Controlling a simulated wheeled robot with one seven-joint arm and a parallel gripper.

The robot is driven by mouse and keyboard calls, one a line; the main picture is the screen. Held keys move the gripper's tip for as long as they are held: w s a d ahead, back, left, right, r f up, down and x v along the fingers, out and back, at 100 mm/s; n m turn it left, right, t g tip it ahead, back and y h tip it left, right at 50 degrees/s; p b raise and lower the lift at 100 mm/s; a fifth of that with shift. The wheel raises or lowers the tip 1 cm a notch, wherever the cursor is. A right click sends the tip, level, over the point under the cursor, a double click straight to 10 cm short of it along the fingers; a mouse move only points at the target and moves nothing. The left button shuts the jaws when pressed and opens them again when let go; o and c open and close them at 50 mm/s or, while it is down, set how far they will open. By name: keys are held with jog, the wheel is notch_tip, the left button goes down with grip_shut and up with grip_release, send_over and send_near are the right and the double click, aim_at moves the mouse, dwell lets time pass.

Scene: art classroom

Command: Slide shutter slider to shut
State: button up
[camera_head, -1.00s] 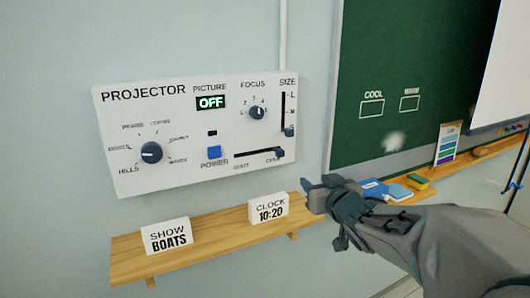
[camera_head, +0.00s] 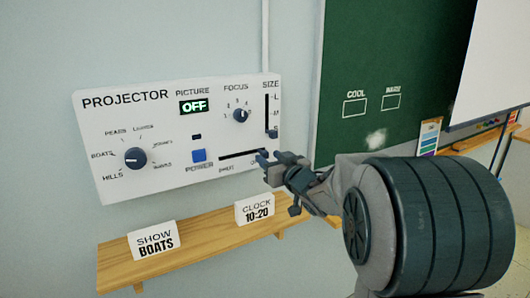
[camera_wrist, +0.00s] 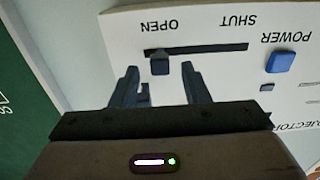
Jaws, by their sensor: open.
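The shutter slider is a horizontal black slot (camera_head: 238,155) at the lower right of the white projector panel (camera_head: 120,125). In the wrist view, which is upside down, its dark knob (camera_wrist: 160,65) sits near the OPEN end of the slot (camera_wrist: 215,48), away from SHUT. My gripper (camera_head: 266,167) is at the slot's right end in the head view and covers the OPEN label. In the wrist view my gripper (camera_wrist: 160,72) is open, with one finger on each side of the knob. I cannot tell whether either finger touches it.
The blue power button (camera_head: 198,155) is left of the slot, and the size slider (camera_head: 272,115) is just above my gripper. A wooden shelf (camera_head: 195,240) below holds the show sign (camera_head: 153,241) and clock sign (camera_head: 254,208). A green chalkboard (camera_head: 400,60) is on the right.

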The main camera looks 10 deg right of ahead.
aim_at(266, 156)
jog(key=shift+x, duration=1.85)
jog(key=shift+c, duration=0.3)
